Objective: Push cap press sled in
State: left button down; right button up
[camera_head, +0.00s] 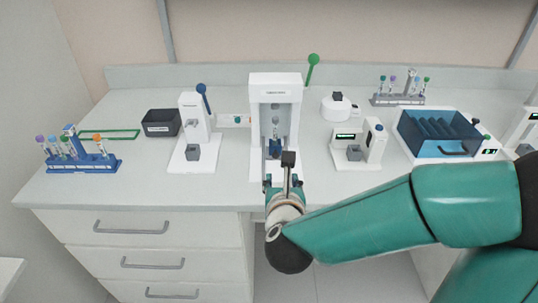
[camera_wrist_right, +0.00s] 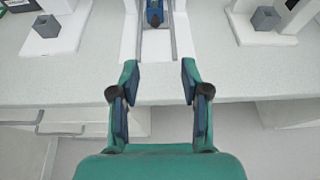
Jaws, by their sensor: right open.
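The cap press (camera_head: 275,84) is a tall white frame at the middle of the bench, with a green-knobbed lever (camera_head: 313,60) at its upper right. Its sled (camera_head: 275,146) is a small blue block low in the press, partly hidden behind my right arm parts. In the right wrist view the blue sled (camera_wrist_right: 154,14) sits between two grey rails (camera_wrist_right: 174,42) that run toward me. My right gripper (camera_head: 283,184) is at the bench's front edge, in front of the press. It is open and empty, its fingers (camera_wrist_right: 159,82) apart, short of the sled. My left gripper does not show.
A white press with a blue lever (camera_head: 196,115) stands to the left, a small white device with a display (camera_head: 345,137) to the right. Tube racks (camera_head: 88,163) and a blue-lined tray (camera_head: 440,135) are farther out. Bare bench lies beside the rails.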

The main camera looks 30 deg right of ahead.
aim_at(276, 156)
jog(key=x, duration=0.5)
jog(key=p+x, duration=0.1)
jog(key=x, duration=0.5)
jog(key=p+x, duration=0.1)
jog(key=x, duration=0.4)
jog(key=shift+w+a, duration=0.1)
jog(key=shift+w, duration=0.45)
grip_shut()
